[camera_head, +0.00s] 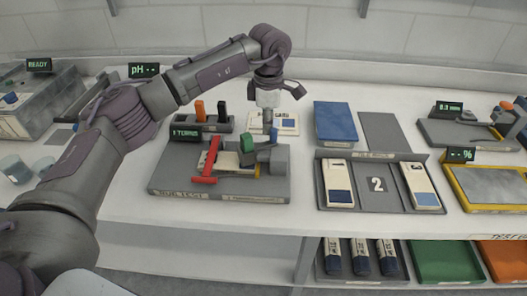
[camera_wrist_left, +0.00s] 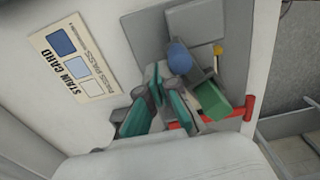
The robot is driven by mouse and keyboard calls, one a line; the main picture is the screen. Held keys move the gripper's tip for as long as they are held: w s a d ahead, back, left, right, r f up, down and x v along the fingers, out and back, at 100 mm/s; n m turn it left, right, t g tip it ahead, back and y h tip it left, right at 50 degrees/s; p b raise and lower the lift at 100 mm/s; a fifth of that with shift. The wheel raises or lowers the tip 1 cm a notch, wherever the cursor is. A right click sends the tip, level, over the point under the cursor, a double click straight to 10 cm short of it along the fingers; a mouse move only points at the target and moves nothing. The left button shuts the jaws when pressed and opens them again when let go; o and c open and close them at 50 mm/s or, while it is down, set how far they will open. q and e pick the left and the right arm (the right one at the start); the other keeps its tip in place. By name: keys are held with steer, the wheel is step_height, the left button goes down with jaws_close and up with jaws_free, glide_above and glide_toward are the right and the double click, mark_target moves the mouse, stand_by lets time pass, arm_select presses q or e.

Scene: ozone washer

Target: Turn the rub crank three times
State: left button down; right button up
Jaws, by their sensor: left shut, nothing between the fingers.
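The rub machine has a grey base plate (camera_head: 170,183), a red bar (camera_head: 207,160), a green block (camera_head: 247,143) and a grey cylinder at its right. A blue knob (camera_head: 274,134), which looks like the crank's grip, stands beside the green block. My left gripper (camera_head: 268,118) points down just above the knob, shut and empty. In the left wrist view, the blue knob (camera_wrist_left: 179,57) is just beyond the teal fingertips (camera_wrist_left: 164,76); contact cannot be told. The green block (camera_wrist_left: 212,101) and red bar (camera_wrist_left: 246,109) lie to the right. A small display (camera_head: 185,133) reads "1 TURNS".
A rack with orange and black pegs (camera_head: 200,112) stands behind the machine. A stain card (camera_wrist_left: 79,58) lies close to my left gripper. Right of the machine are a blue pad (camera_head: 335,122) and a tray marked 2 (camera_head: 377,199). A table strip between machine and tray is clear.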

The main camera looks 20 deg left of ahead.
arm_select(q)
steer(key=shift+s+d, duration=0.75)
steer(key=shift+d, duration=0.2)
steer(key=shift+s+d, duration=0.45)
steer(key=shift+s, duration=0.2)
steer(key=shift+s+d, duration=0.2)
steer(key=shift+s, duration=0.15)
steer(key=shift+s+d, duration=0.25)
steer(key=shift+s, duration=0.95)
